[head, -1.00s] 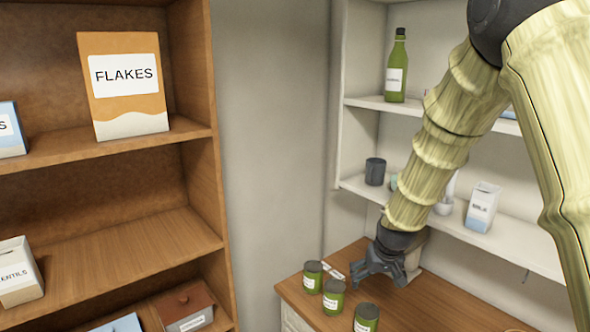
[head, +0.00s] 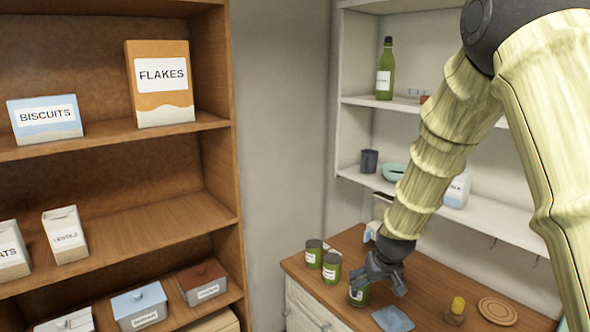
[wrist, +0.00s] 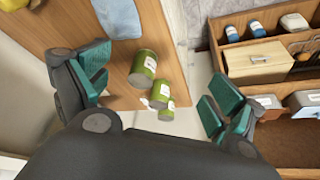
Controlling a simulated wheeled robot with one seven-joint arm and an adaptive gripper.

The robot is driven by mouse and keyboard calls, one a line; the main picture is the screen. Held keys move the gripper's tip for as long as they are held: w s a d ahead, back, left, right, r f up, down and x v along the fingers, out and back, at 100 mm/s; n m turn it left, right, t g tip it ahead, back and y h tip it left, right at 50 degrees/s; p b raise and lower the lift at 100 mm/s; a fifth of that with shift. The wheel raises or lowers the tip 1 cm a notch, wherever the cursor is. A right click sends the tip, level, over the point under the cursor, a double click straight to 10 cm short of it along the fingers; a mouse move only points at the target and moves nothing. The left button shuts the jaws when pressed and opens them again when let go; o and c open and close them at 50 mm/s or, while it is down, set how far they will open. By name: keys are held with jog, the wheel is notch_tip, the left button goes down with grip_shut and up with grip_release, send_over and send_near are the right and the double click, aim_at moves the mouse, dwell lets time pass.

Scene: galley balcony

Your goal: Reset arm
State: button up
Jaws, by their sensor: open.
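My gripper (head: 388,280) is open over the wooden counter (head: 440,285) at the right in the head view. In the wrist view its two teal-padded fingers (wrist: 150,100) stand wide apart with nothing held. Several green cans with white labels stand on the counter. In the head view, one can (head: 331,268) and another (head: 313,253) stand left of the gripper, and a third (head: 358,294) is partly hidden by it. In the wrist view the nearest can (wrist: 143,68) appears between the fingers, apart from them.
A brown shelf (head: 150,205) at left holds a FLAKES box (head: 160,85), a BISCUITS box (head: 45,118) and lidded boxes. White shelves (head: 480,216) behind my arm hold a green bottle (head: 385,70) and a milk carton (head: 457,190).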

jog(key=s+d+f+g+b, duration=0.1)
jog(key=s+f+b, duration=0.1)
jog(key=s+f, duration=0.6)
jog(key=s+f+b, duration=0.1)
jog(key=s+f, duration=0.3)
jog(key=f, duration=0.7)
jog(key=s+d+f+g+b, duration=0.15)
jog(key=s+f, duration=0.35)
jog(key=f, duration=0.5)
jog(key=s+f+b, duration=0.1)
jog(key=s+f, duration=0.4)
jog(key=s, duration=0.4)
jog(key=s+a+f+g+b, duration=0.1)
jog(key=s+f, duration=0.3)
jog(key=s, duration=0.5)
jog(key=s+f+g+b, duration=0.1)
jog(key=s+f+b, duration=0.2)
jog(key=s+f, duration=0.2)
jog(key=s, duration=0.3)
jog(key=shift+s+a+f+m, duration=0.2)
jog(key=shift+s+f+m, duration=0.15)
jog(key=shift+s+m, duration=0.05)
